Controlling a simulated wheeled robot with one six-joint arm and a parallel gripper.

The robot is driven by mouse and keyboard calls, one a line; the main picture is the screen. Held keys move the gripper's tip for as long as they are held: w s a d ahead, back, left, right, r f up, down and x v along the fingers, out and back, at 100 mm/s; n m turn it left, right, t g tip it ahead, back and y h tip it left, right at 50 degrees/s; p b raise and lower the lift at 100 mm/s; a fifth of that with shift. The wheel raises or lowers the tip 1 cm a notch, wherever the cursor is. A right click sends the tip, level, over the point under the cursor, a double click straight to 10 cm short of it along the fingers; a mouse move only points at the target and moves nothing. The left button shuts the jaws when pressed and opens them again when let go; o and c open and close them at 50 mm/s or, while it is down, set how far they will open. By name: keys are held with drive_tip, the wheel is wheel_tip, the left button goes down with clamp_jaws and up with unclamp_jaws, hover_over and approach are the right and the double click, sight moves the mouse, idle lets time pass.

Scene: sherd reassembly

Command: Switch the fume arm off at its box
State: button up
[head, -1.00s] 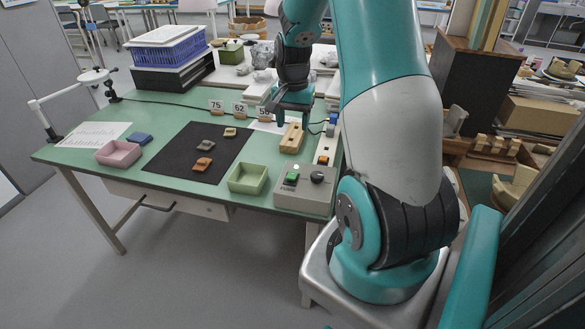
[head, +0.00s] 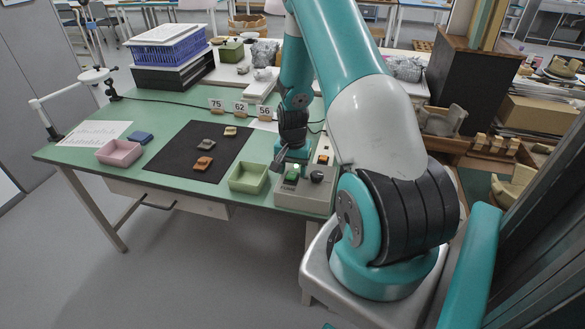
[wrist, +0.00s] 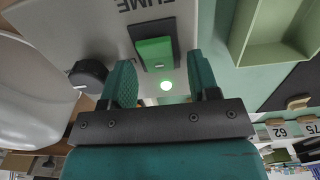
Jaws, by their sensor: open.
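The grey fume box (head: 302,199) stands at the front right of the green table. Its green rocker switch (head: 291,177) and black knob (head: 317,177) are on top. My gripper (head: 288,163) is over the box's back edge. In the wrist view my gripper (wrist: 163,80) is open and empty, with a finger on either side of the switch and lamp; contact cannot be told. A white jointed arm (head: 65,95) stands at the table's left end.
A green tray (head: 248,177) sits just left of the box. A black mat (head: 180,165) with several sherds and a pink tray (head: 119,153) lie farther left. Number cards (head: 240,107) and a dark cable are behind.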

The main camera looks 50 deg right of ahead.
drive_tip(key=c, duration=0.9)
drive_tip(key=h+b, duration=0.1)
drive_tip(key=b, duration=0.1)
drive_tip(key=a+t+h+b, duration=0.1)
drive_tip(key=h+b, duration=0.1)
drive_tip(key=shift+s+f, duration=0.15)
drive_tip(key=shift+f, duration=0.15)
drive_tip(key=shift+s+r+t+h+b, duration=0.15)
drive_tip(key=shift+r+t+h+b, duration=0.3)
drive_tip(key=shift+h+b, duration=0.35)
drive_tip(key=o, duration=0.9)
